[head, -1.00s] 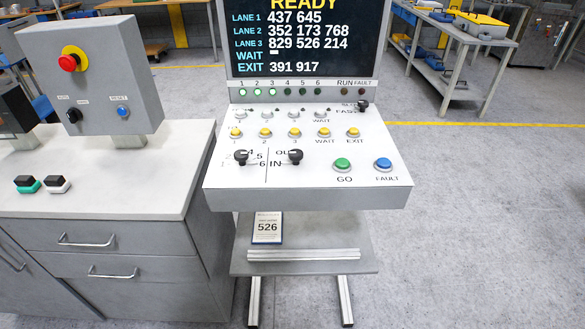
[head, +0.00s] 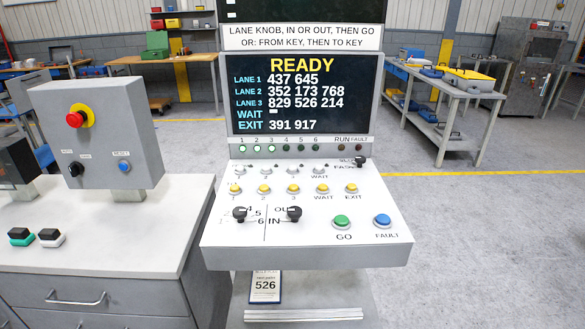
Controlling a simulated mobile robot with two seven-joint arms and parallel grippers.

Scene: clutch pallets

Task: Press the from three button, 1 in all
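The sloped white control panel (head: 300,240) stands in the middle of the head view. Its upper row has small pale buttons marked 1, 2, 3 and WAIT; the third, over the 3, is the from three button (head: 292,170). The row's heading is too small to read. Below it is a row of yellow buttons marked 1, 2, 3, WAIT and EXIT, with the yellow 3 button (head: 293,188) just under the pale one. The screen (head: 305,95) reads READY, with lane 3 showing 829 526 214. Neither gripper is in view.
Two black knobs (head: 294,213), a green GO button (head: 342,222) and a blue FAULT button (head: 382,220) sit lower on the panel. A grey box with a red emergency button (head: 80,119) stands on the cabinet at left.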

